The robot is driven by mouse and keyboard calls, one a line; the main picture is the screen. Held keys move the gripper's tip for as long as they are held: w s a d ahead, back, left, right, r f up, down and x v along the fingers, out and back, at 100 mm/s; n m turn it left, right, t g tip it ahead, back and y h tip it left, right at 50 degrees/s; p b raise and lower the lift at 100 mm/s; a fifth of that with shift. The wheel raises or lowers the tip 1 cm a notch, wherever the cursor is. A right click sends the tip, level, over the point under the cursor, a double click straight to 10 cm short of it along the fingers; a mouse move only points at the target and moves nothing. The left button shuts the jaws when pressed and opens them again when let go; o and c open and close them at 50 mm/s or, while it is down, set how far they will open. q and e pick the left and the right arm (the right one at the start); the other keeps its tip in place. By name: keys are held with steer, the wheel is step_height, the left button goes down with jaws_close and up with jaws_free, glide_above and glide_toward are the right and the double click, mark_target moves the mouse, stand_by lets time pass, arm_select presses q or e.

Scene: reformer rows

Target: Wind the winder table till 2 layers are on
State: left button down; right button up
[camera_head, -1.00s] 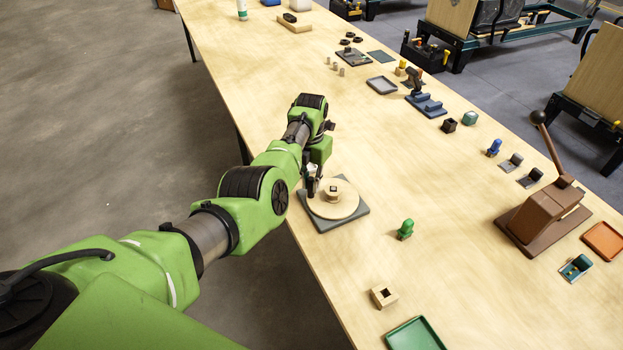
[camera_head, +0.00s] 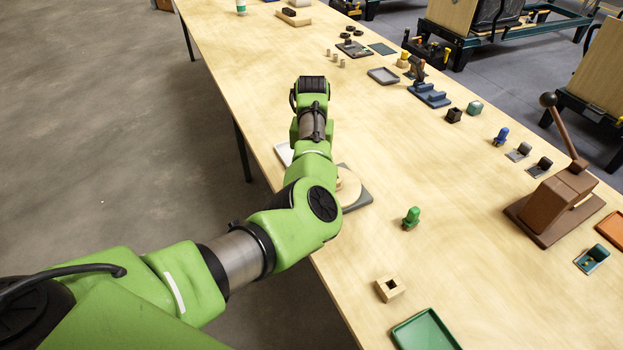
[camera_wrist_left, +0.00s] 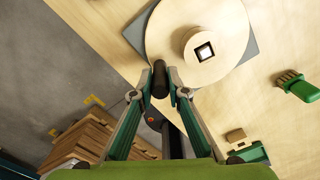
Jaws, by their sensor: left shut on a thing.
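The winder table is a round pale wooden disc (camera_wrist_left: 172,38) on a grey square base plate (camera_wrist_left: 136,36); part of it also shows in the head view (camera_head: 348,187), right of my arm. A raised hub (camera_wrist_left: 189,38) with a square post stands at its middle. A dark upright handle (camera_wrist_left: 160,78) is at the disc's near rim. My left gripper (camera_wrist_left: 163,90) is shut on this handle. In the head view my arm hides the gripper, the handle and much of the disc. I cannot make out any wound layers on the hub. My right gripper is not in view.
A wooden block with a square hole (camera_head: 389,288) and a green tray (camera_head: 425,331) lie nearer. A brown lever press (camera_head: 556,205) stands at the right.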

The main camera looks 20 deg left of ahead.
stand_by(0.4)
arm_select(q)
steer(key=c, duration=2.2)
jaws_free()
steer(key=shift+s+r, duration=0.1)
steer(key=shift+c, duration=0.2)
step_height(320, 180, up, 12)
